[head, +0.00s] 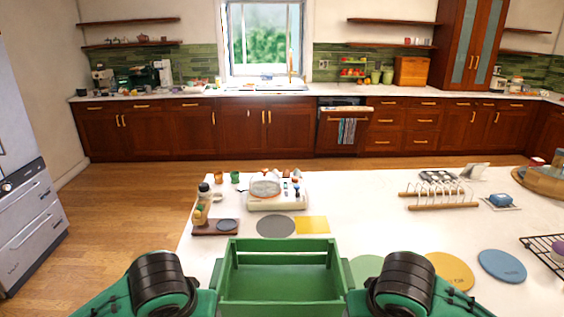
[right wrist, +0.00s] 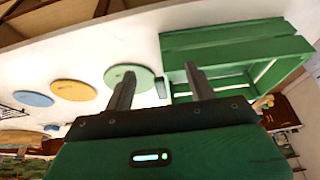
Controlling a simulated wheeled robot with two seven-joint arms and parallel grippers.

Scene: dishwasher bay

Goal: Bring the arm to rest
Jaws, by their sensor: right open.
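My right gripper (right wrist: 158,82) shows in the right wrist view. Its two grey fingers stand apart with nothing between them. Beyond the fingers lie a green crate (right wrist: 232,40) and a pale green disc (right wrist: 130,82), both apart from them as far as I can tell. In the head view the empty green crate (head: 280,244) is at the bottom centre, between my two arms, at the near side of the white counter. My right arm (head: 405,285) and left arm (head: 158,285) show there, but their gripper fingers do not.
The white counter (head: 375,215) holds a grey disc (head: 275,226), a yellow mat (head: 312,225), a yellow disc (head: 450,276), a blue disc (head: 502,266), a wooden rack (head: 443,206) and a black wire rack (head: 545,246). The wooden floor (head: 125,210) at left is clear.

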